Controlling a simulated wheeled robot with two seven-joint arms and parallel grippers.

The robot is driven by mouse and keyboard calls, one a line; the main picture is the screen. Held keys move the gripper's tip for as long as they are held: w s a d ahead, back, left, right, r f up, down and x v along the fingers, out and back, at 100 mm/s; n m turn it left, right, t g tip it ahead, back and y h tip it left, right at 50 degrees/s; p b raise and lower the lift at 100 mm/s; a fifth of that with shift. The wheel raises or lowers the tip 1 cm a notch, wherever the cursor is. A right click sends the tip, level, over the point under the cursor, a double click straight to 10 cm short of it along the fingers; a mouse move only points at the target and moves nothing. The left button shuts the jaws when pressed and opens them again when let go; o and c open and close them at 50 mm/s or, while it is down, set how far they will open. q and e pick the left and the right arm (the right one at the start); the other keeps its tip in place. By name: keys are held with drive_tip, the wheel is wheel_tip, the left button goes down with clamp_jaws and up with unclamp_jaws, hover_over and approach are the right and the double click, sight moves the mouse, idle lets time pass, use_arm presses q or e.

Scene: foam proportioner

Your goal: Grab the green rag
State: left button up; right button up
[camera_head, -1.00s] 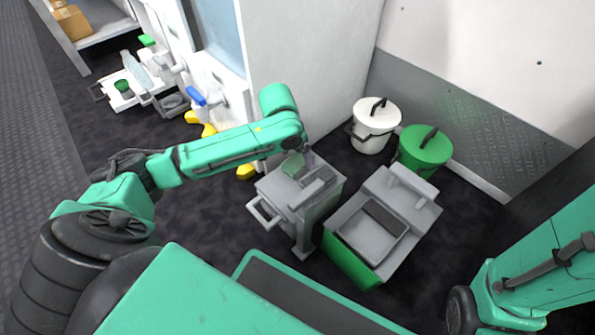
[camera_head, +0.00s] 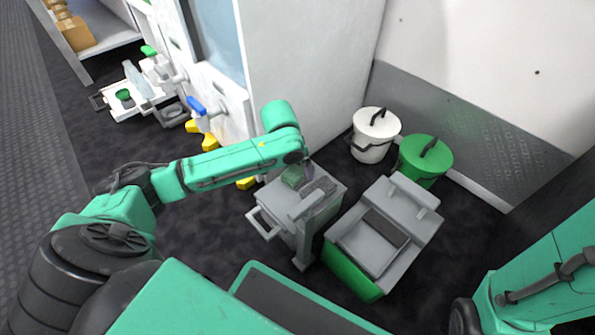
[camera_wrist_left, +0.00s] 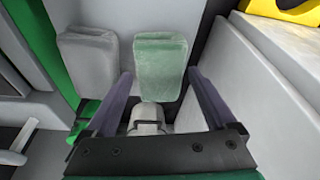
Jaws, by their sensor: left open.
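The green rag (camera_head: 293,175) is folded and lies on top of the small grey cart (camera_head: 268,198). In the left wrist view the green rag (camera_wrist_left: 160,62) is in the middle, in front of my left gripper (camera_wrist_left: 160,74). The gripper's two dark fingers are open, and in the picture they lie on either side of the rag's lower part. I cannot tell how far above it they are. In the head view my left gripper (camera_head: 307,168) is small and dark over the cart. Only part of my right arm shows, not its gripper.
A folded grey rag (camera_wrist_left: 88,62) lies left of the green one. A green and grey bin (camera_head: 352,276) stands right of the cart. A white bucket (camera_head: 374,140) and a green bucket (camera_head: 424,158) are behind it. A white cabinet (camera_head: 300,70) rises behind the cart.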

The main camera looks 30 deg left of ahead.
use_arm(q)
drive_tip(key=shift+f, duration=0.15)
idle(0.3)
drive_tip(key=c, duration=1.2)
drive_tip(key=shift+o, duration=0.2)
